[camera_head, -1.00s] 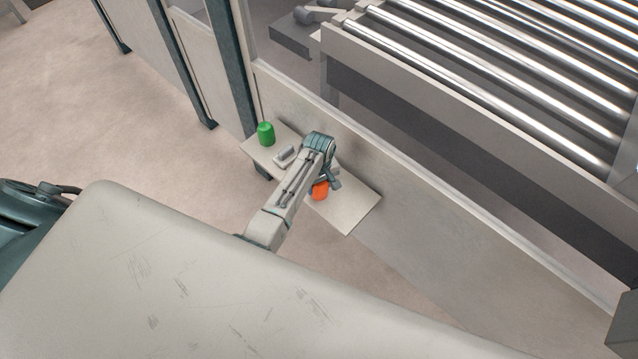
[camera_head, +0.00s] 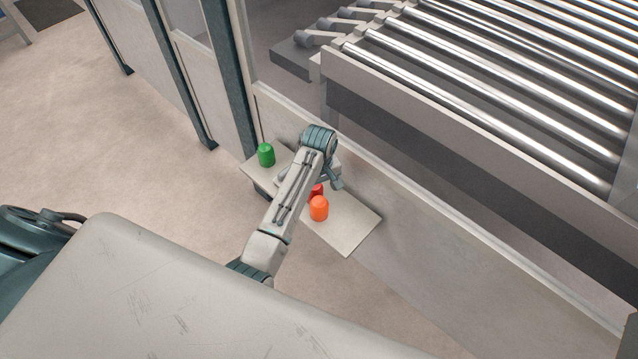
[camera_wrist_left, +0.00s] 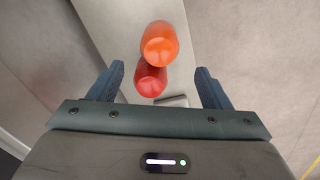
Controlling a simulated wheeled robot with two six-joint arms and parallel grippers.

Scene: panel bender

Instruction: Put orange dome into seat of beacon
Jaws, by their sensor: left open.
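The orange dome (camera_head: 319,208) stands on a narrow pale shelf (camera_head: 349,236), next to a red dome (camera_head: 316,190) that my arm partly hides in the head view. In the left wrist view the orange dome (camera_wrist_left: 160,45) is farther up the picture, and the red dome (camera_wrist_left: 150,78) lies between the open fingers of my left gripper (camera_wrist_left: 160,72). The gripper holds nothing. In the head view my left gripper (camera_head: 334,183) is above the shelf, mostly hidden by its own arm. I cannot make out the beacon's seat; a pale grey piece lies partly behind the arm.
A green dome (camera_head: 266,155) stands at the shelf's far left end. A pale panel wall (camera_head: 440,255) runs along the shelf's back, with a roller conveyor (camera_head: 480,85) beyond it. The shelf's near right end is bare.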

